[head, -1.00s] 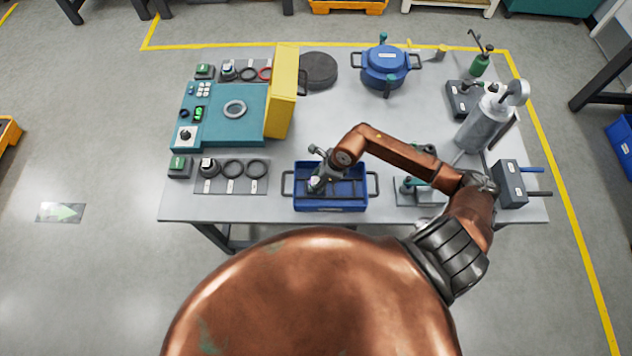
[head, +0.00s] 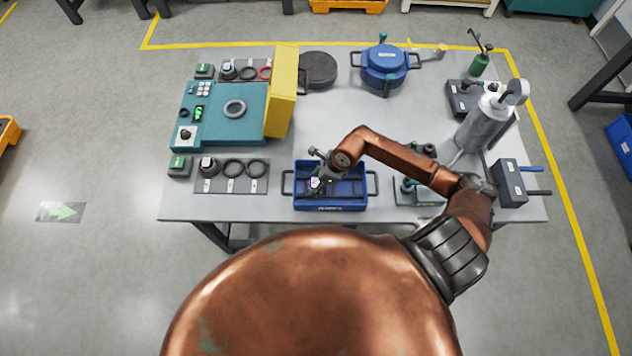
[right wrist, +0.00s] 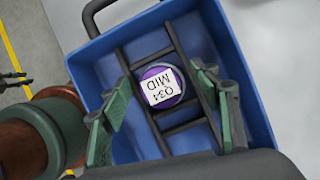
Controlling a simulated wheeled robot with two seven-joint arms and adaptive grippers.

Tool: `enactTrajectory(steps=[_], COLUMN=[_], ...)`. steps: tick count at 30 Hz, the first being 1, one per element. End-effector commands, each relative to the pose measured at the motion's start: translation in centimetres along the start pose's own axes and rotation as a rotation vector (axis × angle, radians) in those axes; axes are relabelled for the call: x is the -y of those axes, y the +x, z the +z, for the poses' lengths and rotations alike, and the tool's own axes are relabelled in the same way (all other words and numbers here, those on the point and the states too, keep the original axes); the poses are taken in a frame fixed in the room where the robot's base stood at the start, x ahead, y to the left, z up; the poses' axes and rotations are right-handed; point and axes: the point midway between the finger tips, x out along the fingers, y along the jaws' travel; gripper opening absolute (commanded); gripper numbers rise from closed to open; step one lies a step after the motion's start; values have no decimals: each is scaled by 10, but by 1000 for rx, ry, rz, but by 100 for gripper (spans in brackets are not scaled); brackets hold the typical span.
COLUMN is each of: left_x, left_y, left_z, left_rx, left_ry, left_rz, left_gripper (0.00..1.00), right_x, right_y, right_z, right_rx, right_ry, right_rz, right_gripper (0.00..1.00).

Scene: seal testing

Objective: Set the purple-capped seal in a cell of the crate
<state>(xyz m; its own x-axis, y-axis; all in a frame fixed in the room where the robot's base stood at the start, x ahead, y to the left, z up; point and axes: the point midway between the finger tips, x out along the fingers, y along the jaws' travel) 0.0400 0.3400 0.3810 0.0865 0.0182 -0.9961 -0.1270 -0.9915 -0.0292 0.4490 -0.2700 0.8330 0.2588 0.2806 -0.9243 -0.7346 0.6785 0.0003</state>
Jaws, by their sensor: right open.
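The purple-capped seal (right wrist: 162,87) stands inside the blue crate (right wrist: 262,128), among its dark dividers, in the right wrist view. Its white label reads "Q34 MID", upside down there. It seems to sit in a middle cell; its lower part is hidden. My right gripper (right wrist: 164,76) is open, with green fingers on either side of the seal and apart from its cap. In the head view, the right gripper (head: 322,178) is low over the left half of the crate (head: 330,207), and the seal (head: 314,183) shows below it.
A teal tester (head: 228,128) with a yellow guard (head: 283,95) stands left of the crate. A mat with black rings (head: 232,186) lies nearer. A blue pot (head: 385,68) and a grey cylinder (head: 482,125) stand behind and right. The table centre behind the crate is clear.

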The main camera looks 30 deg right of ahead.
Motion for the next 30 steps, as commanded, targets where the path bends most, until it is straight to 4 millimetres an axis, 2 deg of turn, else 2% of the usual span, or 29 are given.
enactTrajectory(steps=[5,12,18,24,30], left_x=[0,0,0,0,0], left_y=[0,4,6,7,7], left_z=[0,1,1,1,1], left_rx=[0,0,1,1,1], left_ry=[0,0,0,0,0], left_rz=[0,0,0,0,0], left_gripper=[29,29,29,29,29], right_x=[1,1,1,0,0], right_y=[-18,-69,-103,-120,-122], right_z=[0,0,-1,0,0], right_rx=[-1,-1,-2,-1,0], right_ry=[-3,-3,-1,-1,0], right_rz=[-3,-4,-2,0,1], right_gripper=[57,57,57,57,57])
